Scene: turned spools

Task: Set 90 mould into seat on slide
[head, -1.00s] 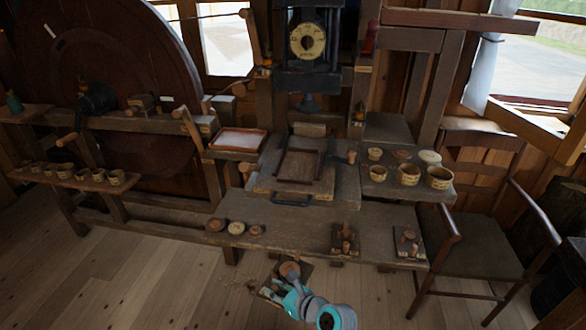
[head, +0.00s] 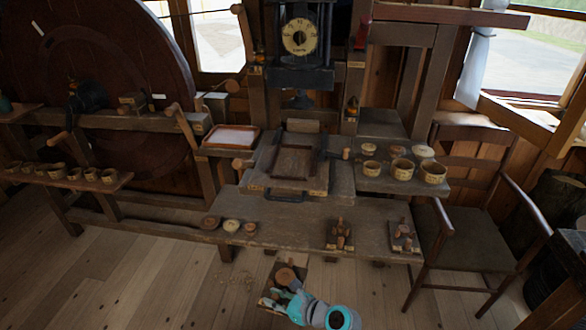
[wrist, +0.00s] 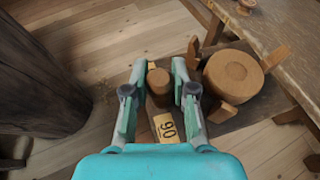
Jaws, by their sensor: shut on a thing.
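My gripper (wrist: 159,88) is shut on the knob of the 90 mould (wrist: 158,76). The yellow 90 label (wrist: 165,128) shows between my fingers in the wrist view. The mould has a thick round wooden block (wrist: 233,76) and upright wooden pegs on a dark plate. In the head view the mould (head: 285,275) hangs in front of the bench over the floor, with my gripper (head: 283,296) at its near side. The slide (head: 262,182) lies on the bench under the press, with a dark handle at its front. Its square framed seat (head: 293,162) looks empty.
The press with a round dial (head: 302,37) stands behind the slide. Two smaller moulds (head: 340,234) (head: 404,236) sit at the bench's front right. Small round pieces (head: 231,226) lie front left. Baskets (head: 402,168) stand right of the slide, and a chair (head: 460,225) beyond.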

